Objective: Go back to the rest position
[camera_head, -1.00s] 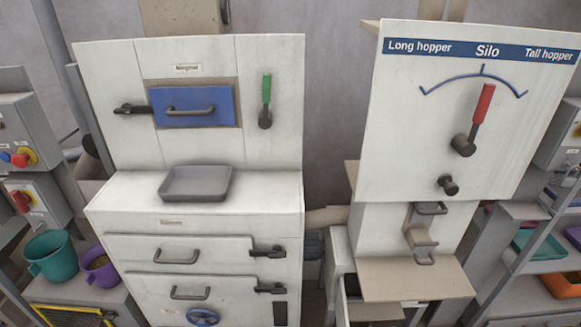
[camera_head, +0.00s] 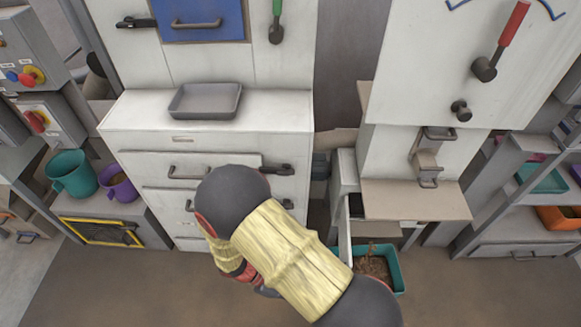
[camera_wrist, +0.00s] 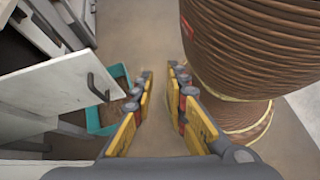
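My gripper (camera_wrist: 160,85) shows in the wrist view with its two yellow-padded fingers apart and nothing between them. It points down over the brown floor. In the head view my arm, with a yellowish sleeve, reaches across the lower middle in front of the white drawer cabinet (camera_head: 135,148), and the gripper's fingers are mostly hidden behind it. A teal bin (camera_head: 398,272) with brown contents stands on the floor right of the arm, below the silo machine (camera_head: 415,80). The bin also shows in the wrist view (camera_wrist: 93,118), left of the fingers.
A grey tray (camera_head: 205,101) lies on the cabinet top. A teal pitcher (camera_head: 72,174) and a purple cup (camera_head: 119,185) stand at left. An open door or drawer panel (camera_wrist: 60,88) is close left of my gripper. Shelves (camera_head: 530,190) stand at right; the front floor is clear.

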